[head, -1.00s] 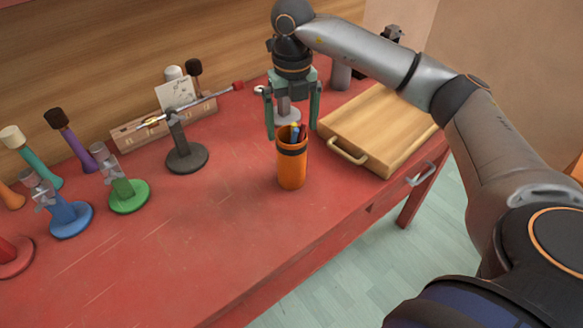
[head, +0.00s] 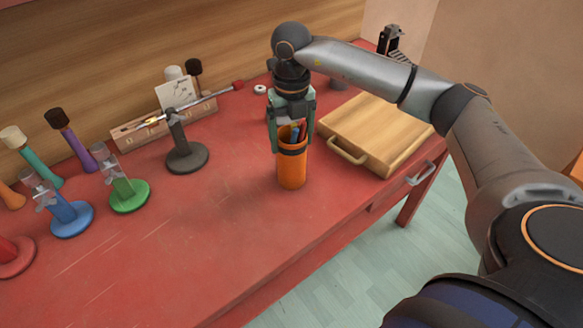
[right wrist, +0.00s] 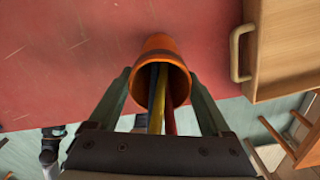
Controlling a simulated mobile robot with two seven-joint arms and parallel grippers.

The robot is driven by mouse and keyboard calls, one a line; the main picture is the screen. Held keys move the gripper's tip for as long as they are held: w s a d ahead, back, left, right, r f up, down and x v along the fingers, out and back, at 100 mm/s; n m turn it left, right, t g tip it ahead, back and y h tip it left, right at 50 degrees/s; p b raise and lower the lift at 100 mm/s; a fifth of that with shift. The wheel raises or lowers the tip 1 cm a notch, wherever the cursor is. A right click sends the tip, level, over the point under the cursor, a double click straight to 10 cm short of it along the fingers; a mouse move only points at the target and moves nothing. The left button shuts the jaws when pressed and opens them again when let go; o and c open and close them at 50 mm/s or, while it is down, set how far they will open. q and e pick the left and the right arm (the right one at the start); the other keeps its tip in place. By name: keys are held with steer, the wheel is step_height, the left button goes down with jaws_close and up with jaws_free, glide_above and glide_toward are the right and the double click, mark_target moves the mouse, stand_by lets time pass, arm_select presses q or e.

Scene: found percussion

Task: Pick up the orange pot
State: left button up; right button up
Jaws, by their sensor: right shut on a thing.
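The orange pot (head: 291,172) stands upright on the red table, with a dark band near its top and several pens inside. In the right wrist view the pot (right wrist: 159,50) shows its open mouth and the blue, yellow and red pens (right wrist: 160,100). My right gripper (head: 291,145) points down from above with one green finger on each side of the pot near its rim. It is shut on the pot. The pot's base appears to rest on the table. My left gripper is in neither view.
A wooden board with a handle (head: 376,132) lies close to the right of the pot. A dark stand (head: 187,158) holding a rod is to the left, and green (head: 129,196) and blue (head: 71,220) stands are farther left. The table's front middle is clear.

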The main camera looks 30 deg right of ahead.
jaws_close()
steer(key=shift+r, duration=0.2)
stand_by(0.3)
